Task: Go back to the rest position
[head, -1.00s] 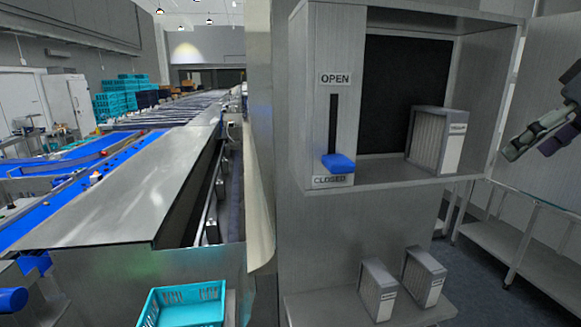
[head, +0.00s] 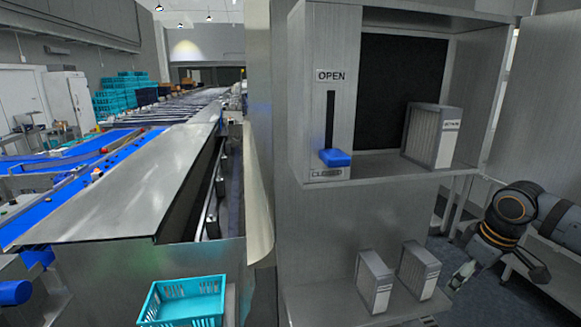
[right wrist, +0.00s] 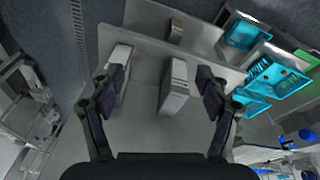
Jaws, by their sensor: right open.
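My right gripper (head: 463,275) is low at the right of the head view, beside the lower shelf (head: 335,305). In the right wrist view its two fingers (right wrist: 163,82) are spread apart with nothing held between them. Two pleated filter boxes (head: 375,282) (head: 418,270) stand on the lower shelf, to the left of the gripper and apart from each other. Another filter box (head: 432,136) stands in the open cabinet above. My left gripper is in neither view.
A blue lever handle (head: 335,158) sits low in its slot, near the CLOSED label. A teal crate (head: 185,305) stands at the bottom, beside the conveyor housing (head: 110,205). A metal rack (head: 530,275) is behind my right arm.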

